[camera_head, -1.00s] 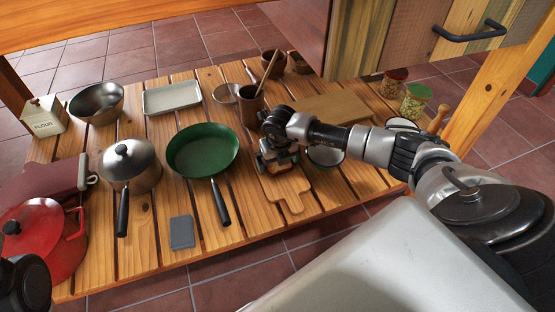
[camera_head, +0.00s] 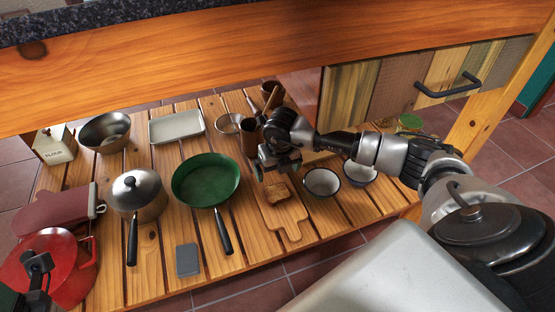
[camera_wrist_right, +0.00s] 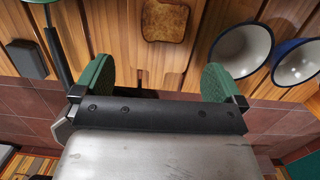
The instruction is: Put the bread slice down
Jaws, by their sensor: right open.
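The brown bread slice (camera_head: 277,193) lies on the wooden cutting board (camera_head: 291,222) on the slatted shelf in the head view. It also shows in the right wrist view (camera_wrist_right: 166,21), beyond the fingers and apart from them. My right gripper (camera_head: 279,167) is just above and behind the slice, and it is empty. In the right wrist view its two green fingers (camera_wrist_right: 158,80) are wide apart with nothing between them. At the lower left edge of the head view, a dark part of my left arm (camera_head: 36,268) shows in front of the red pot; its jaw state is unclear.
A green pan (camera_head: 205,181) and a lidded pot (camera_head: 138,194) stand left of the board. A white bowl (camera_head: 322,182) and a blue-rimmed bowl (camera_head: 360,172) stand right of it. A thick wooden counter edge (camera_head: 250,65) crosses above the shelf.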

